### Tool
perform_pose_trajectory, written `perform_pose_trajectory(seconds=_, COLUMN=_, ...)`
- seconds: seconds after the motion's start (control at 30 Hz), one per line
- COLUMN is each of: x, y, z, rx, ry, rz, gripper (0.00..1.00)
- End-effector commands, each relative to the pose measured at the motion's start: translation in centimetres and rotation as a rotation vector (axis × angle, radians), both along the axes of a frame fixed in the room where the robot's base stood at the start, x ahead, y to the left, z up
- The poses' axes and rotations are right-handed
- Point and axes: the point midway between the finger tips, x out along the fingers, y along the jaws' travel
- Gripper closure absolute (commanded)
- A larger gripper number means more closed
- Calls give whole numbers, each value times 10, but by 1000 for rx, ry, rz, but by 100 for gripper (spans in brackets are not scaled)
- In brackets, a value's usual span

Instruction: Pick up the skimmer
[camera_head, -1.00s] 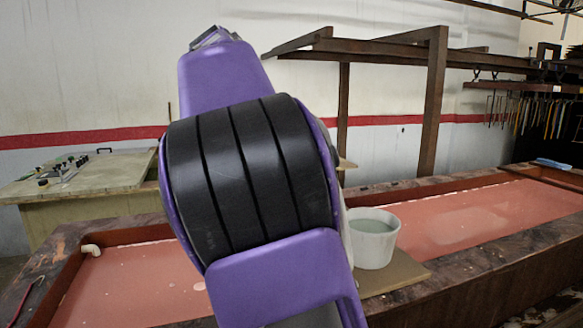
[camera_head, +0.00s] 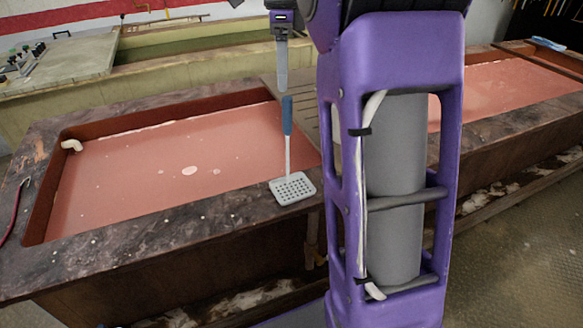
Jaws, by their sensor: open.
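The skimmer (camera_head: 292,188) has a pale, flat, perforated head, a thin light shaft and a blue handle. Its head is at the tank's front rim, and its handle points away from me over the pink liquid. Whether the handle touches anything is unclear. My gripper (camera_head: 282,84) points down just above and behind the far end of the blue handle, with a small visible gap in the picture. The gripper is open and seen edge-on, so its fingers overlap. Nothing shows between them.
The long tank (camera_head: 62,245) has a broad dark rim and holds pink liquid. A slatted board (camera_head: 303,98) crosses it behind the skimmer, partly hidden by my arm. A pale pipe elbow (camera_head: 71,146) sits at the left wall. A control panel (camera_head: 60,65) stands at the back left.

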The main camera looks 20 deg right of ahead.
Motion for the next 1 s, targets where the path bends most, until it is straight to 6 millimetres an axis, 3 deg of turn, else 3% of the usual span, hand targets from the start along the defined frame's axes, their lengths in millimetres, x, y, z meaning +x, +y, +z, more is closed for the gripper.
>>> perform_pose_trajectory(seconds=0.03, x=-1, y=0, z=-15, rx=0, ry=3, rz=0, gripper=37)
perform_pose_trajectory(seconds=0.2, x=0, y=0, z=-45, rx=0, ry=2, rz=1, gripper=37)
perform_pose_trajectory(seconds=0.47, x=-1, y=-2, z=-63, rx=-1, ry=-1, rz=0, gripper=37)
perform_pose_trajectory(seconds=0.8, x=-7, y=-7, z=-107, rx=-2, ry=1, rz=1, gripper=37)
perform_pose_trajectory(seconds=1.0, x=-7, y=-7, z=-109, rx=-3, ry=-1, rz=1, gripper=37)
